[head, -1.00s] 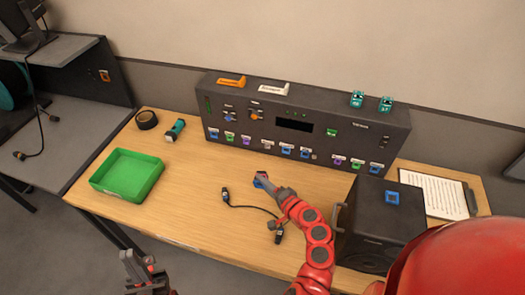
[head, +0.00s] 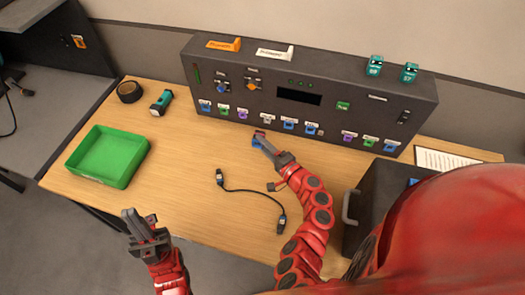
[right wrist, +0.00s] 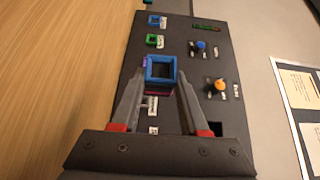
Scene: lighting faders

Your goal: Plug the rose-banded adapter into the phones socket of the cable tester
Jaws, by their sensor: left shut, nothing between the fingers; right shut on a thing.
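The cable tester (head: 300,115) is the long dark console at the back of the table, with a row of coloured, labelled sockets along its front. The labels are too small to read, so I cannot tell which is the phones socket. My right gripper (head: 266,147) is shut on a small adapter (head: 257,135) with a blue square end, just in front of the console. In the right wrist view the adapter (right wrist: 161,70) shows a rose band under its blue end, and it hides part of the panel. My left gripper (head: 137,225) is shut and empty near the table's front edge.
A black cable (head: 250,191) lies in front of the right gripper. A green tray (head: 107,177), a torch (head: 160,103) and a tape roll (head: 130,92) are at left. A dark box with a handle (head: 350,207) stands beside the right arm. The table's centre-left is clear.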

